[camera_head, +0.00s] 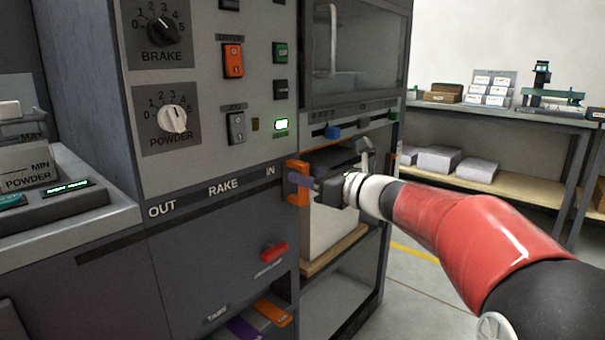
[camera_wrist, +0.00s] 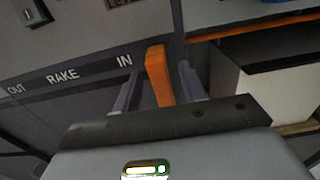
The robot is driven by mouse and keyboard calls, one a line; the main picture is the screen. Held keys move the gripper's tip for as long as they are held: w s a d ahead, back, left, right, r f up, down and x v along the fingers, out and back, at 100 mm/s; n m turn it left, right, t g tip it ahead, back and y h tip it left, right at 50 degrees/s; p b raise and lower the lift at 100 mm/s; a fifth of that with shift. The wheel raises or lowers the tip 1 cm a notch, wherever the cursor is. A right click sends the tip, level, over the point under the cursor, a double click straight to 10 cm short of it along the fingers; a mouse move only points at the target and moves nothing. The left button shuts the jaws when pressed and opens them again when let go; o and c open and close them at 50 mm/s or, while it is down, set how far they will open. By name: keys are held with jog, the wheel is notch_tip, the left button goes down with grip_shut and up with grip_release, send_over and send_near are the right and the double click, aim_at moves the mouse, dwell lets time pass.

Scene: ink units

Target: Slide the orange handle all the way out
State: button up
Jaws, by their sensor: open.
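The orange handle (camera_head: 297,184) stands at the right end of the dark RAKE slot (camera_head: 200,215), by the word IN. In the wrist view the orange handle (camera_wrist: 158,75) is upright between my two purple-grey fingers. My gripper (camera_head: 308,180) is open at the handle, with one finger on each side. In the wrist view my gripper (camera_wrist: 157,88) shows gaps beside the handle, so it is not clamped. The word OUT is at the slot's left end. In the head view the far finger is partly hidden by the handle.
A red knob (camera_head: 273,251) sits below the slot. The panel above has the BRAKE dial (camera_head: 163,32), the POWDER dial (camera_head: 172,118) and an orange switch (camera_head: 232,60). A grey ledge (camera_head: 65,225) juts out at left. A shelf (camera_head: 500,120) with boxes stands at back right.

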jog(key=shift+x, duration=0.8)
grip_shut()
